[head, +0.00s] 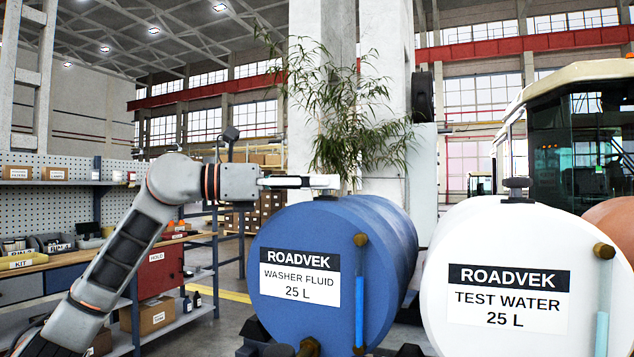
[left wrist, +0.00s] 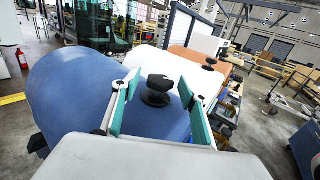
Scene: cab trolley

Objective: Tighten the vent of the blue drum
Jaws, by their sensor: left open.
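The blue drum (head: 385,235) lies on its side and is labelled washer fluid; it also shows in the left wrist view (left wrist: 85,90). Its vent is a black knob (left wrist: 158,88) on top. In the head view the vent is mostly hidden behind my left gripper (head: 318,182). My left gripper reaches in level from the left, just over the drum's top. In the left wrist view its two teal-padded fingers are open, one on each side of the vent. I see gaps between pads and knob. My right gripper is not in view.
A white test water drum (head: 455,245) with its own black vent (head: 517,188) lies close to the right. An orange drum (head: 615,225) is beyond it. A workbench (head: 60,262) with bins stands at left. A plant (head: 355,115) stands behind the blue drum.

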